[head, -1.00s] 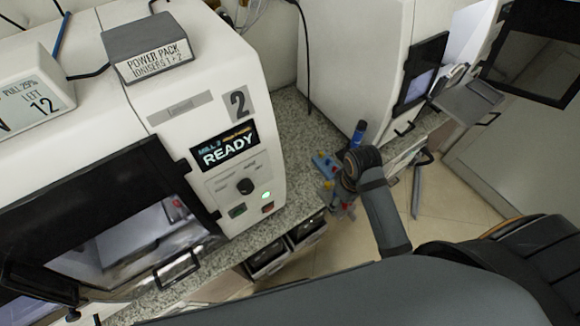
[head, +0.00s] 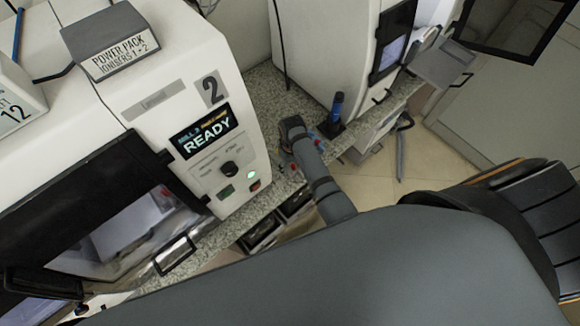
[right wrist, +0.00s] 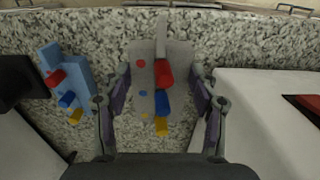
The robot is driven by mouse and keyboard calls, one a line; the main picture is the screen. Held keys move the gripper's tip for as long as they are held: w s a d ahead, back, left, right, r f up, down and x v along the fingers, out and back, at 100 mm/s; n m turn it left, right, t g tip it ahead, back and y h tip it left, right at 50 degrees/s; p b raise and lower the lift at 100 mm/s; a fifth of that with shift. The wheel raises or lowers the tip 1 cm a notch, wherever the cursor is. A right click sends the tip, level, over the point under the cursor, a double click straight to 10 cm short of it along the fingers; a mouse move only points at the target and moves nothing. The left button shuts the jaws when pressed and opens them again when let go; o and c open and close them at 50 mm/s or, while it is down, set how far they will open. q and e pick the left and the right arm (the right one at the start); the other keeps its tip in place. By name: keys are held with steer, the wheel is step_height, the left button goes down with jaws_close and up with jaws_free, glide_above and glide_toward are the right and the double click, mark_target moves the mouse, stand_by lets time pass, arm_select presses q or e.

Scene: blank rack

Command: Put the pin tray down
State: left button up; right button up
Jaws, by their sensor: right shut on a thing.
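The pin tray (right wrist: 177,55) is a grey plate with an upright tab at its far end and red, blue and yellow pins along it. In the right wrist view it sits between the fingers of my right gripper (right wrist: 158,98), which is shut on it. The tray is over or on the speckled counter; I cannot tell whether it touches. In the head view my right gripper (head: 290,158) is at the counter beside mill 2, mostly hidden by my own arm. My left gripper is not in view.
A light blue holder (right wrist: 74,68) with red, blue and yellow pins stands left of the tray. The white mill 2 (head: 190,110) and another white machine (head: 335,45) flank the speckled counter (head: 262,95). A blue cylinder (head: 337,104) stands on a dark base.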

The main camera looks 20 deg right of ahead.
mark_target(290, 168)
steer(key=f, duration=0.3)
steer(key=shift+w+a+f, duration=0.3)
steer(key=shift+f, duration=0.15)
steer(key=o, duration=1.2)
steer(key=shift+f, duration=0.15)
steer(key=shift+o, duration=0.2)
step_height(290, 168, up, 5)
steer(key=p, duration=0.4)
steer(key=shift+p, duration=0.35)
step_height(290, 168, up, 7)
steer(key=shift+r, duration=0.15)
